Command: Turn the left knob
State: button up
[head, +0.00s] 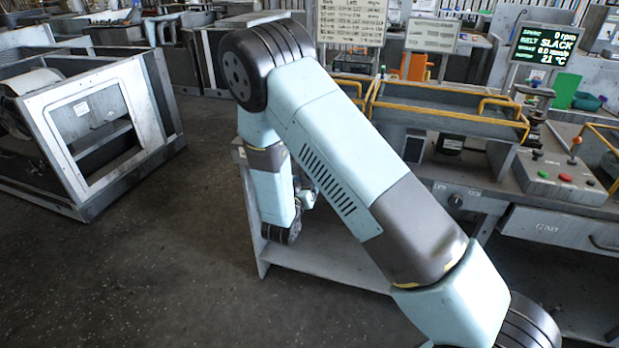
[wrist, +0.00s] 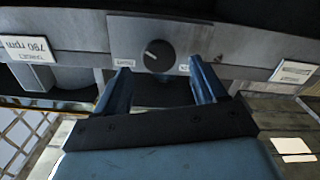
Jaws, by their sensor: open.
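A dark round knob (wrist: 159,55) with a light pointer mark sits on a grey plate in the wrist view. Small labels flank it. My gripper (wrist: 159,66) is open, with its two blue fingers apart below the knob in the picture. Nothing is between the fingers, and they do not appear to touch the knob. In the head view a dark knob (head: 455,200) is on the bench front, right of my arm. I cannot tell whether both views show the same knob, or which is the left one. My arm hides my fingers in the head view.
In the head view, a control box (head: 557,177) and yellow-railed tray (head: 440,105) stand on the bench. A grey metal housing (head: 90,130) stands left; floor between is clear.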

jog(key=shift+x, duration=1.55)
jog(key=shift+c, duration=0.4)
jog(key=c, duration=1)
jog(key=shift+s+d+m, duration=0.1)
jog(key=shift+m, duration=3.5)
